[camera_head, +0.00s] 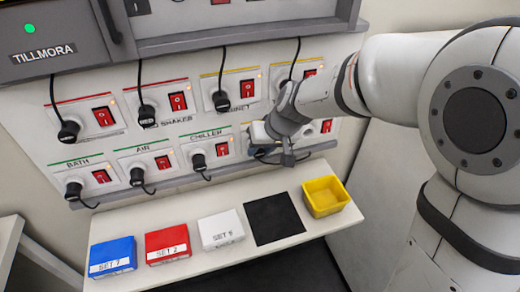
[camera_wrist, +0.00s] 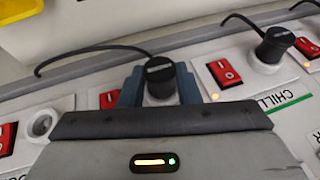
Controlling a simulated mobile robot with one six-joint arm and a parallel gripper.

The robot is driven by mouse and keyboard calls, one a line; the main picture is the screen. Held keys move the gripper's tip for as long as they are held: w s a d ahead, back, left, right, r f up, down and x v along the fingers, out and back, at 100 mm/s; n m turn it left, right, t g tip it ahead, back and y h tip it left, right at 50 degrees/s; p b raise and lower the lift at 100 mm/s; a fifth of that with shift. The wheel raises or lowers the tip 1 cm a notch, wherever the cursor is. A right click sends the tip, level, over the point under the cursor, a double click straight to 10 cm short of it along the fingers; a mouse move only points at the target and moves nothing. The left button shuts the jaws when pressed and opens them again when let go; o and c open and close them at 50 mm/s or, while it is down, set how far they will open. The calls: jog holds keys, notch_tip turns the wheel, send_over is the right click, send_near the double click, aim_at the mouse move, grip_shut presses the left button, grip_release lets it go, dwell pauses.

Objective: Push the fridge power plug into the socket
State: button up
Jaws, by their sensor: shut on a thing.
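My gripper (camera_wrist: 160,88) is shut on a black round plug (camera_wrist: 160,72), with one blue finger on each side of it. The plug's cable runs off to the left in the wrist view. The plug stands over a white socket ring (camera_wrist: 157,97) beside the chiller position; I cannot tell how deep it sits. No fridge label is readable. In the head view my gripper (camera_head: 283,150) is at the right part of the panel's lower row and hides the held plug and socket. An empty white socket (camera_wrist: 42,125) shows left of the gripper in the wrist view.
The chiller plug (camera_wrist: 274,46) stands close on the right in the wrist view. Several plugged sockets with red switches fill the panel. Below, a shelf (camera_head: 190,220) holds blue (camera_head: 113,256), red (camera_head: 166,245) and white (camera_head: 221,229) boxes, a black mat (camera_head: 274,219) and a yellow bin (camera_head: 326,197).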

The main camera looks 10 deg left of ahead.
jog(key=o, duration=1.1)
jog(key=shift+c, duration=0.2)
jog(key=v, duration=0.7)
jog(key=shift+r, duration=0.4)
jog(key=shift+d, duration=0.25)
jog(key=s+d+m+h, duration=0.1)
jog(key=s+d, duration=0.3)
jog(key=d, duration=0.4)
jog(key=s+d+f+m+h, duration=0.1)
jog(key=s+d+m+h, duration=0.1)
jog(key=s+d, duration=0.3)
jog(key=s+d+f+m+h, duration=0.1)
jog(key=s+d, duration=0.3)
jog(key=d, duration=0.7)
jog(key=shift+s+f+m+h, duration=0.2)
jog(key=shift+s+m+h, duration=0.15)
jog(key=shift+m, duration=0.55)
